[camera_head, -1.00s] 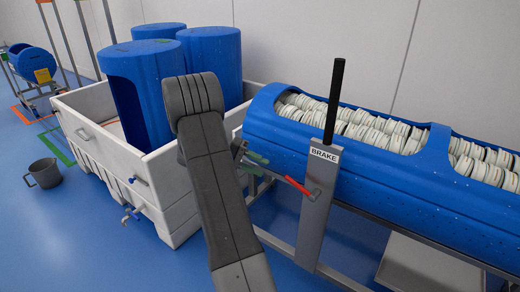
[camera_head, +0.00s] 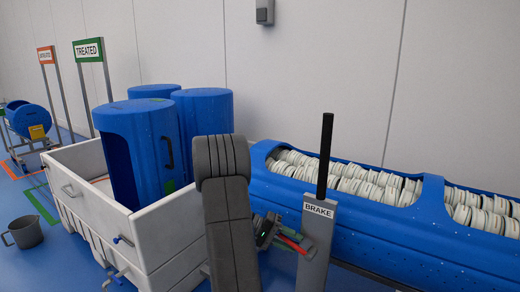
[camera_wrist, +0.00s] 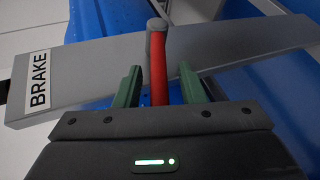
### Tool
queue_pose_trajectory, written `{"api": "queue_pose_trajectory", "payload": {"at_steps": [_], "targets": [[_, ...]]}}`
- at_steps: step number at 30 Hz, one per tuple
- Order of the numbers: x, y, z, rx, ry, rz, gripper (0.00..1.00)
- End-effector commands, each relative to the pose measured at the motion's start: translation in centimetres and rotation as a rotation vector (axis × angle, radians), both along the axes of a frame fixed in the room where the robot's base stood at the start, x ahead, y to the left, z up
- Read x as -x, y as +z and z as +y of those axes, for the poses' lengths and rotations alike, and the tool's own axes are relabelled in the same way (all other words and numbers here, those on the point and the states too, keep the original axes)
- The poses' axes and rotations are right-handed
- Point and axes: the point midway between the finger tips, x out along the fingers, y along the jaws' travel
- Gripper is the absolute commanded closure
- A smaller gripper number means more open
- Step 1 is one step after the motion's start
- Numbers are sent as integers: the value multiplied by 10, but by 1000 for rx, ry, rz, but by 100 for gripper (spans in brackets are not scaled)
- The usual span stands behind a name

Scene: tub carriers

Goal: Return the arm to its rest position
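My gripper (camera_head: 268,232) is beside the brake post (camera_head: 318,235), which carries a white BRAKE label and a black upright handle. In the wrist view my gripper (camera_wrist: 159,76) is open. Its two green fingers stand on either side of the red lever (camera_wrist: 158,75), with a visible gap on each side. The lever has a grey end and lies across the grey post (camera_wrist: 230,48). In the head view the red lever (camera_head: 292,244) is partly hidden by the gripper. My dark arm link stands in front of the white tub.
A long blue carrier (camera_head: 400,232) full of pale discs lies on the right. A grey bucket (camera_head: 25,232) stands on the floor at left. A green TREATED sign (camera_head: 89,49) stands behind.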

Motion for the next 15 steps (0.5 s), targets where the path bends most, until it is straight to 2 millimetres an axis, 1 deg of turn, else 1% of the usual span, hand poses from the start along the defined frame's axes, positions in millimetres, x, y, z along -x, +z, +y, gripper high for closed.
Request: {"api": "queue_pose_trajectory", "payload": {"at_steps": [11, 15], "targets": [[0, 1, 1, -5, 0, -2, 64], [-1, 2, 6, 3, 1, 3, 64]]}}
